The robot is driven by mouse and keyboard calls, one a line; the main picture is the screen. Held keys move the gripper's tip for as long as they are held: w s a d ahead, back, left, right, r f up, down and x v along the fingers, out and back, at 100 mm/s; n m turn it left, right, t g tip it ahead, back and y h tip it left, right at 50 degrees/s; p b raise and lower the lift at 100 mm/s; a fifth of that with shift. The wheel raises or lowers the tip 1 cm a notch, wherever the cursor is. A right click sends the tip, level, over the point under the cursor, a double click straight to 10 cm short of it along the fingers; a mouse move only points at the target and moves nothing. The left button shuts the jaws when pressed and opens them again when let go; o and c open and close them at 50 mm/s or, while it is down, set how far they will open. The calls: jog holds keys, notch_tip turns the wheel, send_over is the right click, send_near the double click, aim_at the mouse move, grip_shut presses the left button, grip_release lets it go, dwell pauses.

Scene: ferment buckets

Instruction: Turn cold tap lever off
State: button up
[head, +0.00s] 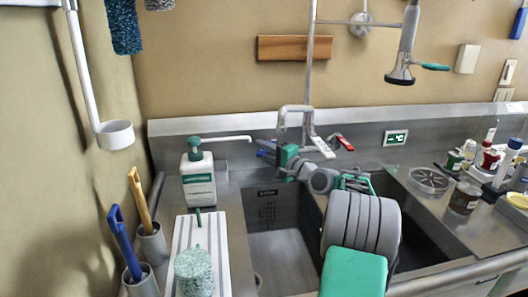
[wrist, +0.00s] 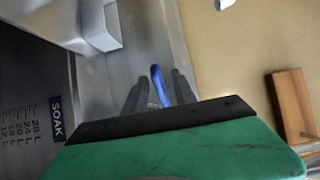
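The cold tap lever, blue, shows in the wrist view (wrist: 158,84) between the two dark fingers of my gripper (wrist: 160,92). Gaps show on both sides of the lever, so the fingers look open around it, not closed on it. In the head view my gripper (head: 270,152) reaches left across the back of the sink, by the base of the tap (head: 297,117). Only a little of the blue lever (head: 262,154) shows there. The red lever (head: 343,142) is on the right side of the tap. The lever's base is hidden.
A soap pump bottle (head: 198,176) stands left of the gripper. The steel sink basin (head: 282,262) lies below my arm. A hanging spray head (head: 400,75) is above right. Bottles and jars crowd the right counter. A striped cloth (head: 216,240) lies at front left.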

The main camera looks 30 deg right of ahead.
jog(key=v, duration=0.7)
jog(key=shift+s, duration=0.4)
